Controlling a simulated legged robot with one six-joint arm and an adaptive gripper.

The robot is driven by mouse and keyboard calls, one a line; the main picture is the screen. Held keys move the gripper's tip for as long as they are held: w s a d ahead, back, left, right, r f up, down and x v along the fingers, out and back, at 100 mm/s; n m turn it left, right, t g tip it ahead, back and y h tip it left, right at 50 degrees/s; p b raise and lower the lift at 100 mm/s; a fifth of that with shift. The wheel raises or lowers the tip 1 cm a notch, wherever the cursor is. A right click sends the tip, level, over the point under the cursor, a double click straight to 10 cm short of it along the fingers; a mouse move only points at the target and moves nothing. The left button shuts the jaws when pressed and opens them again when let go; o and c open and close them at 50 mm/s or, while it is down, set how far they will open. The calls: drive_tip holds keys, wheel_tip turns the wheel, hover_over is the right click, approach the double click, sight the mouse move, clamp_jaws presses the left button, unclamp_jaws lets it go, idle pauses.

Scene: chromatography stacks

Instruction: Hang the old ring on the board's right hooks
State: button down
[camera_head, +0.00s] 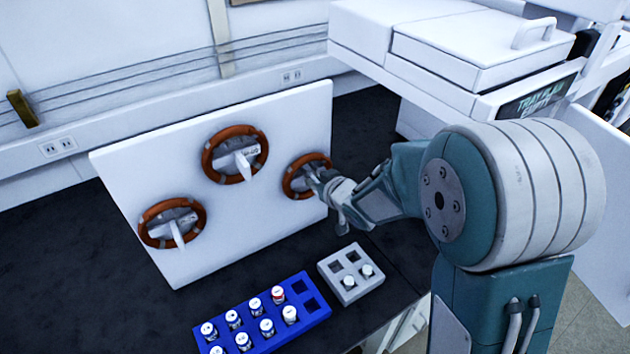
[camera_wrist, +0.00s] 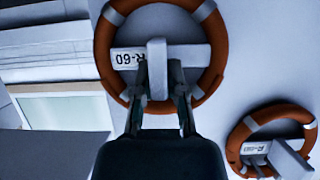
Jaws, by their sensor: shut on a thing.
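A white upright board (camera_head: 130,200) carries three brown-orange rings with pale bands. The right ring (camera_head: 289,183) is at the board's right side; it also shows large in the wrist view (camera_wrist: 216,45), with a label that appears upside down. My gripper (camera_head: 318,180) is shut on this ring's pale central handle (camera_wrist: 157,68), with one finger on each side of it in the wrist view (camera_wrist: 160,100). The upper ring (camera_head: 208,160) and the left ring (camera_head: 145,228) are on the board, apart from my gripper. The hooks behind the right ring are hidden, so I cannot tell whether it rests on them.
A blue rack (camera_head: 318,312) with several capped vials and a grey rack (camera_head: 350,293) with two vials stand on the dark bench in front of the board. A white machine (camera_head: 440,55) stands behind my arm on the right. Dark bench top (camera_head: 60,250) is clear at left.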

drive_tip(key=shift+f, duration=0.65)
drive_tip(key=c, duration=0.6)
unclamp_jaws()
drive_tip(key=shift+s, duration=0.1)
drive_tip(key=shift+s+d, duration=0.95)
drive_tip(key=shift+s, duration=0.4)
drive_tip(key=shift+s+d, duration=0.9)
drive_tip(key=shift+s, duration=0.5)
drive_tip(key=shift+s+d, duration=0.95)
drive_tip(key=shift+s, duration=0.4)
drive_tip(key=shift+s, duration=0.1)
